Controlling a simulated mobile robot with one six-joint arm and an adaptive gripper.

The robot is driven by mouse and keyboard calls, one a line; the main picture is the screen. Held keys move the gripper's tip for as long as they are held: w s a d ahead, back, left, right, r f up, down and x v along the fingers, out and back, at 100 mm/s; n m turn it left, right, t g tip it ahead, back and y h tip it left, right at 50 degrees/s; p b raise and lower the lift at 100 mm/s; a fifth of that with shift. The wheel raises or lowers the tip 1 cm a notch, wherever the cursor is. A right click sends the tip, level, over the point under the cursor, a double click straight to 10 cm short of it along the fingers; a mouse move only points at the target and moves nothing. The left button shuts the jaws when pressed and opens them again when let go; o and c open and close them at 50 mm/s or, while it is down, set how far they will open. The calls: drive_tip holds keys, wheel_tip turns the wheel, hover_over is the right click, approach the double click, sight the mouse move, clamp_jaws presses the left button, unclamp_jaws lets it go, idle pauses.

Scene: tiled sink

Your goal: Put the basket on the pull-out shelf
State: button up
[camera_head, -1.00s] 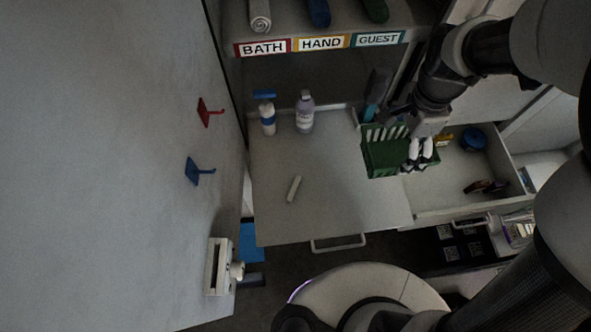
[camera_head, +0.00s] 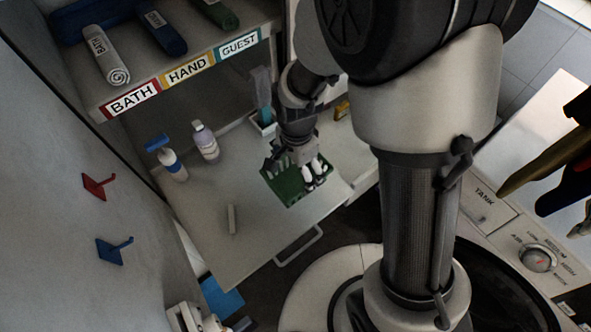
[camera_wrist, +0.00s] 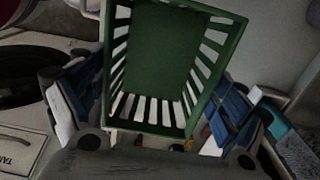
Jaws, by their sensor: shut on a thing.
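The green slatted basket (camera_head: 283,188) is over the right part of the grey pull-out shelf (camera_head: 255,230). I cannot tell whether its bottom touches the shelf. My gripper (camera_head: 314,176) is shut on the basket at its right side and covers part of it. In the wrist view the basket (camera_wrist: 165,50) fills the middle, with its floor and slatted walls showing and a blue-padded finger on each side. The shelf is pulled out, with its handle (camera_head: 299,246) at the front.
A blue-capped bottle (camera_head: 172,163) and a lilac bottle (camera_head: 205,142) stand at the shelf's back left. A small white stick (camera_head: 231,219) lies on its left part. A small holder (camera_head: 264,122) is behind the basket.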

sight(297, 181)
drive_tip(key=shift+f+b, duration=0.7)
drive_tip(key=shift+f, duration=2.3)
drive_tip(key=shift+f, duration=0.1)
drive_tip(key=shift+f, duration=0.15)
drive_tip(key=o, duration=0.9)
drive_tip(key=shift+c, duration=0.2)
wheel_tip(297, 181, up, 13)
drive_tip(key=p, duration=0.3)
drive_tip(key=shift+f, duration=0.2)
